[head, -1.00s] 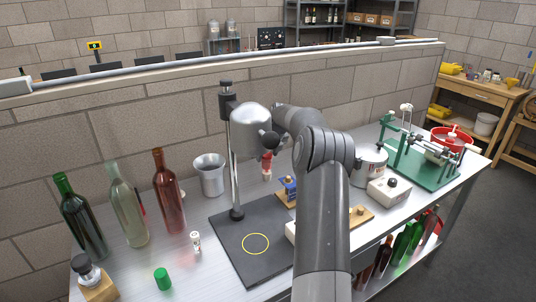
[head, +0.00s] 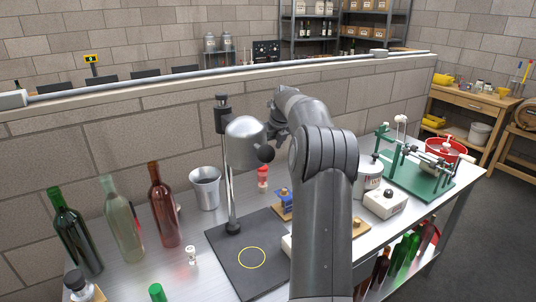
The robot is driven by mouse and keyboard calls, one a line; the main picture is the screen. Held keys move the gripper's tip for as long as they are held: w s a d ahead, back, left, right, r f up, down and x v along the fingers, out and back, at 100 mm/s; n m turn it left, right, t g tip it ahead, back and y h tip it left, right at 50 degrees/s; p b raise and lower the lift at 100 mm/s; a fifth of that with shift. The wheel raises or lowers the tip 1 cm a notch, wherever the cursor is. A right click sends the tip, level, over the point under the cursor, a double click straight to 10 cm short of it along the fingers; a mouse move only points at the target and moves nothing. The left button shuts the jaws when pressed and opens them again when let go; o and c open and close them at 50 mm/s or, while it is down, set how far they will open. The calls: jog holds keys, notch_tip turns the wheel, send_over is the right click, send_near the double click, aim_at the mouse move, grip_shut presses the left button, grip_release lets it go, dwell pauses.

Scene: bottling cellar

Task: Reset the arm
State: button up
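My arm rises from the bottom of the head view, bends at its elbow and reaches away over the metal bench (head: 205,270). My gripper is hidden behind the arm's own links and the silver head of the stand (head: 245,140), so its fingers do not show. I cannot see whether anything is held. The stand has a tall post on a black base plate (head: 222,262) marked with a yellow ring (head: 252,258).
A green bottle (head: 76,232), a clear bottle (head: 124,222) and a red-brown bottle (head: 163,207) stand at left. A metal cup (head: 205,188) stands behind the plate. A white box (head: 385,204) and a green bench device (head: 425,177) stand right. A block wall (head: 120,125) runs behind.

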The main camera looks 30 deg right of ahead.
jog(key=shift+s+r, duration=0.1)
jog(key=shift+r, duration=0.2)
jog(key=s+a+r+n+t, duration=0.1)
jog(key=a+r+n, duration=0.4)
jog(key=r, duration=0.5)
jog(key=s+a+r+n+t, duration=0.1)
jog(key=s+a+r+n, duration=0.3)
jog(key=r, duration=0.7)
jog(key=s+a+r+n+t+h, duration=0.1)
jog(key=s+a+r+n, duration=0.1)
jog(key=a+r+n, duration=0.6)
jog(key=shift+s+a+r+t, duration=0.15)
jog(key=shift+a+r+t, duration=0.05)
jog(key=shift+a+r, duration=0.55)
jog(key=shift+s+a+r+t, duration=0.1)
jog(key=shift+a+r+t, duration=0.1)
jog(key=shift+a+r, duration=0.55)
jog(key=s+a+f+n, duration=0.2)
jog(key=s+a+n, duration=0.5)
jog(key=s+a, duration=0.3)
jog(key=s+a+f+n+g, duration=0.2)
jog(key=s+f+n, duration=0.9)
jog(key=s+f, duration=1.4)
notch_tip(320, 180, down, 3)
jog(key=shift+a+f+g+y, duration=0.15)
jog(key=shift+a+g+y, duration=0.2)
jog(key=shift+a, duration=0.35)
